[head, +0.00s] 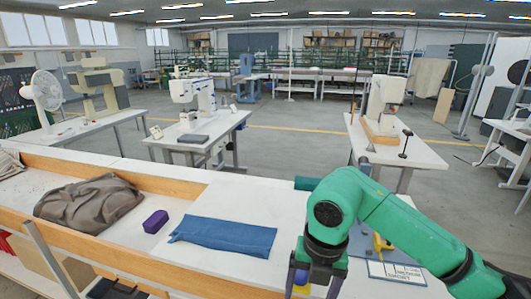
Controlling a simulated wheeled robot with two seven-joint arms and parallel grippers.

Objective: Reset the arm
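My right arm is green and reaches in from the right. Its dark gripper (316,286) points down at the bottom edge over the white table, with its two fingers apart and the gap between them showing no held object. The fingertips are partly cut off by the frame. A small blue and yellow thing (301,278) shows beside the left-hand finger; I cannot tell what it is. A grey-blue device with a yellow part (382,243) stands behind the arm, partly hidden. My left gripper is not in view.
A folded blue cloth (225,235), a purple block (156,221) and a crumpled brown cloth (88,203) lie left of my arm. A printed card (397,272) lies right of the gripper. Wooden rails edge the left bays. The white table (250,200) is bare behind the blue cloth.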

